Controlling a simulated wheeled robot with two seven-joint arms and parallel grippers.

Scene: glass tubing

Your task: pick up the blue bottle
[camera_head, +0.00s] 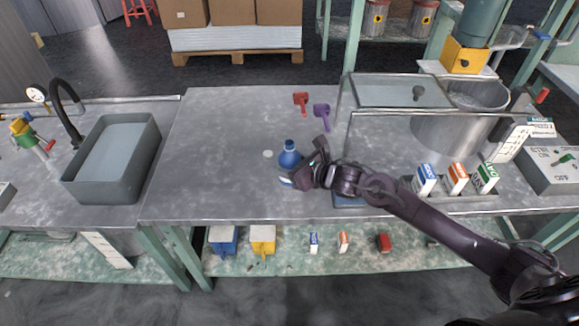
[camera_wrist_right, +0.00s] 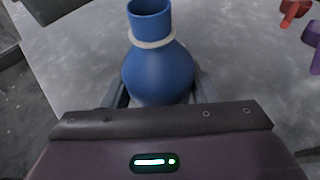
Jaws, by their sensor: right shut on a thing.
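The blue bottle (camera_head: 289,156) stands upright in the head view, near the middle of the grey metal table. It has a round body, a narrow neck and a pale ring round the neck. My right gripper (camera_head: 292,171) reaches it from the right and is shut on it. In the right wrist view the bottle (camera_wrist_right: 158,68) fills the middle, with the gripper fingers on both sides of its lower body. Its base is hidden, so I cannot tell whether it touches the table. My left gripper is not in view.
A small white disc (camera_head: 267,154) lies left of the bottle. A red scoop (camera_head: 301,101) and a purple scoop (camera_head: 322,113) lie behind it. A glass-topped frame (camera_head: 398,91) and a metal pot (camera_head: 452,128) stand to the right.

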